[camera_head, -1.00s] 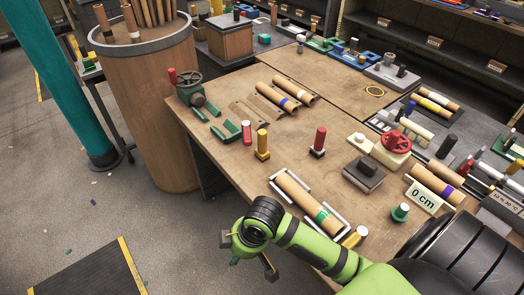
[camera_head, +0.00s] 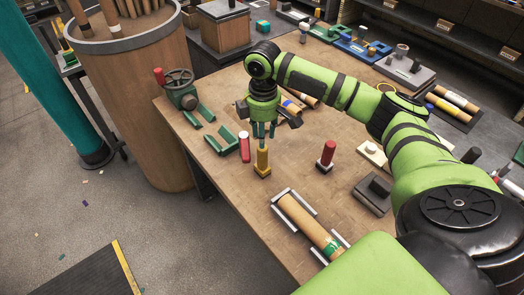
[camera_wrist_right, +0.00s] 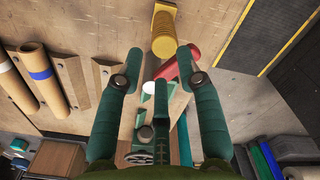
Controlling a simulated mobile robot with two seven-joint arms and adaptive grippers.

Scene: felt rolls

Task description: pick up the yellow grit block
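The yellow grit block (camera_head: 262,158) stands upright on a small base near the table's left edge. My right gripper (camera_head: 265,132) is just above it, pointing down, open and empty. In the right wrist view the block (camera_wrist_right: 164,42) shows just beyond the gap between the open fingertips (camera_wrist_right: 158,58), apart from them. A red piece (camera_wrist_right: 180,66) lies close to the right-hand fingertip in that view. My left gripper is out of view.
A cardboard roll (camera_head: 305,222) lies in front. Bare table lies between.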

